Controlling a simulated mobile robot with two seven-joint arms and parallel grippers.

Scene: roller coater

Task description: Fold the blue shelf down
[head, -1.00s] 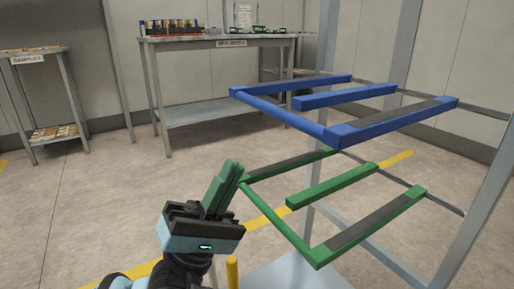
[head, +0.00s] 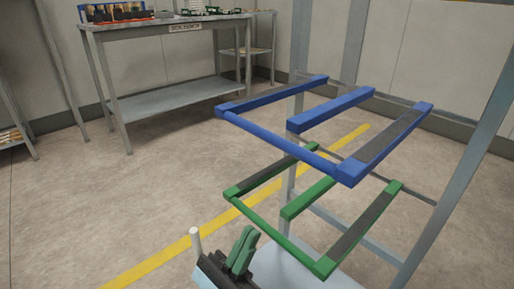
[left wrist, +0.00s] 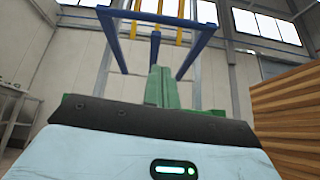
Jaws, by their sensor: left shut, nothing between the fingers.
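The blue shelf (head: 270,138) is an open frame of bars. It sticks out level from a grey upright rack, above a similar green shelf (head: 265,218). In the left wrist view the blue shelf (left wrist: 194,52) shows from below, ahead of and above the fingers. My left gripper (head: 243,247) is at the bottom of the head view, with its green fingers together and nothing between them. It is below the blue shelf and near the green shelf's front bar; I cannot tell whether it touches that bar. My right gripper is not in view.
The grey rack posts (head: 455,180) stand behind the shelves. A grey workbench (head: 165,95) with items on it is at the back left. Yellow bars (left wrist: 150,8) show above the blue shelf. Wooden planks (left wrist: 285,115) are at the right. The floor left of the rack is clear.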

